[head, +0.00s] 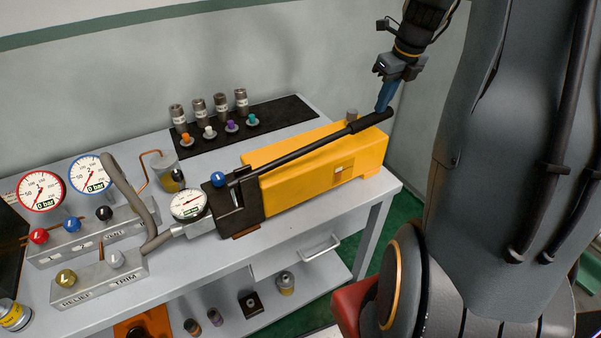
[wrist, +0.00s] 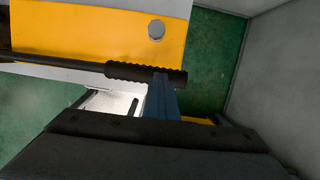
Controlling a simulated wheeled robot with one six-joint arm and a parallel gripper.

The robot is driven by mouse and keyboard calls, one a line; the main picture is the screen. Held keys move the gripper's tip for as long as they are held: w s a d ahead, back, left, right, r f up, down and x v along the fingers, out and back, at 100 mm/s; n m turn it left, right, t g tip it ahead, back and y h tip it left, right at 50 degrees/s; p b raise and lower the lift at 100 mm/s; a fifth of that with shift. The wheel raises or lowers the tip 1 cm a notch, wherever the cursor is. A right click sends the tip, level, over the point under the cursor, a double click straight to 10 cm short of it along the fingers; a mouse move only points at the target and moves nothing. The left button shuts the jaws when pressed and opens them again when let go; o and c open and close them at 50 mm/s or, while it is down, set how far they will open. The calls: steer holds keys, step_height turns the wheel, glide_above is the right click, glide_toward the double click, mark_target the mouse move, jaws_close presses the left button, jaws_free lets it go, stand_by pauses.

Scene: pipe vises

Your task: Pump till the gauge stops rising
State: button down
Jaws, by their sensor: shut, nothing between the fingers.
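The yellow hand pump (head: 320,165) stands on the grey bench. Its long black lever (head: 300,151) slopes up to the right and ends in a ribbed black grip (wrist: 140,72). My gripper (head: 384,104) is shut and empty, its blue fingers at the grip's right end; in the wrist view the fingers (wrist: 162,100) overlap the grip, and I cannot tell whether they touch it. A small gauge (head: 188,204) on the pump's left end has a needle too small to read surely. The red-rimmed gauge (head: 41,191) and blue-rimmed gauge (head: 89,174) both show "0 bar".
A manifold with red, blue and black knobs (head: 104,213) and a relief/trim block (head: 98,279) sit at the left. Several metal cylinders (head: 220,104) and coloured plugs stand on a black mat behind the pump. The wall is close behind. A lower shelf holds small parts.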

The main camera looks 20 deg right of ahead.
mark_target(383, 115)
steer(key=shift+f, duration=0.1)
steer(key=shift+d+f+b, duration=0.15)
steer(key=shift+f+b, duration=0.55)
steer(key=shift+f, duration=1.15)
steer(key=shift+s+f, duration=0.15)
steer(key=shift+f, duration=0.3)
steer(key=r+p, duration=0.1)
steer(key=r, duration=0.1)
steer(key=r+p, duration=0.4)
steer(key=r, duration=0.1)
steer(key=shift+a, duration=0.3)
step_height(383, 115, up, 9)
steer(key=a, duration=0.2)
steer(key=shift+f, duration=0.2)
steer(key=shift+a+f, duration=0.1)
